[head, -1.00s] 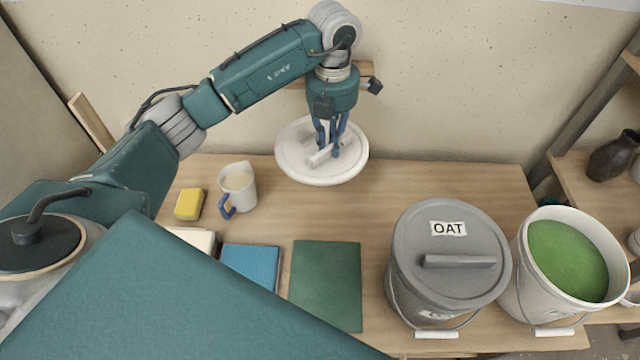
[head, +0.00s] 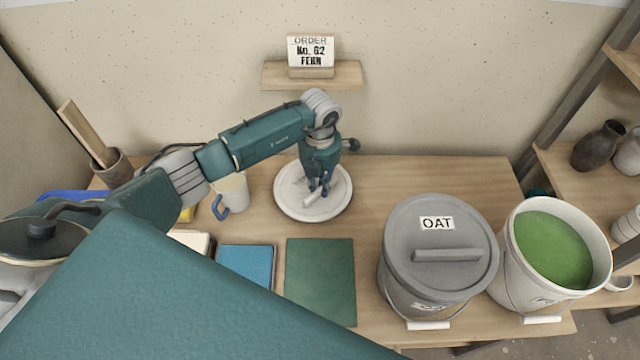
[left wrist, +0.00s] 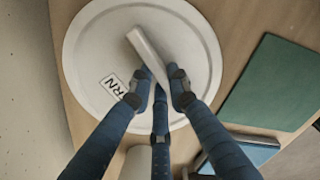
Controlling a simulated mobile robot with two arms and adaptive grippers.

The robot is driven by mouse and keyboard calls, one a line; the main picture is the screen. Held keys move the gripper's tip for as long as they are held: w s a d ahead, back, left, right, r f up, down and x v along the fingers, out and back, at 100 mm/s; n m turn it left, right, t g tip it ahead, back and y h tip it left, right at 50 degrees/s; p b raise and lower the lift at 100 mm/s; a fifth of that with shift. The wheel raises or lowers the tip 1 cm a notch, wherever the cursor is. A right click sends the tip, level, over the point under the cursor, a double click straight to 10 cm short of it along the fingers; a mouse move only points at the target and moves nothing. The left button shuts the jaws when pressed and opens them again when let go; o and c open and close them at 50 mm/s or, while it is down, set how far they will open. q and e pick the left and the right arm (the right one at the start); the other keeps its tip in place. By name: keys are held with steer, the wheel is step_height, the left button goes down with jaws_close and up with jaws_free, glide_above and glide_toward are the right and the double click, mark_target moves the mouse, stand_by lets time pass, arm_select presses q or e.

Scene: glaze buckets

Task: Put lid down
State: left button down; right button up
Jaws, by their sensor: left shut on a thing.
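The white round lid (head: 290,192) is at the back middle of the table, level, with a bar handle on top. In the left wrist view the lid (left wrist: 92,48) shows a label, partly hidden, ending in "RN". My left gripper (head: 321,188) points down and is shut on the lid's handle; its fingers also show in the left wrist view (left wrist: 160,82). The lid is at or just above the tabletop; I cannot tell whether it touches. An uncovered white bucket (head: 508,272) holds green glaze (head: 553,250) at the right. My right gripper is not in view.
A grey lidded bucket labelled OAT (head: 437,270) stands left of the green one. A mug (head: 232,188) is close to the lid's left. A green mat (head: 320,280) and blue book (head: 246,265) lie in front. An order card reading "No. 62 FERN" (head: 311,51) stands on a wall shelf.

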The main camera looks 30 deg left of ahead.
mark_target(320, 187)
arm_select(q)
steer(key=shift+f, duration=0.15)
steer(key=c, duration=1.8)
jaws_free()
steer(key=shift+o, duration=0.7)
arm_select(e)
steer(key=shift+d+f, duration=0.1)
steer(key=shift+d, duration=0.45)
arm_select(q)
steer(key=shift+r, duration=0.35)
step_height(320, 187, up, 12)
steer(key=b, duration=0.1)
steer(key=shift+b, duration=0.35)
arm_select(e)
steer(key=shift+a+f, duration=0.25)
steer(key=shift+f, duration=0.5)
arm_select(q)
steer(key=shift+f, duration=0.15)
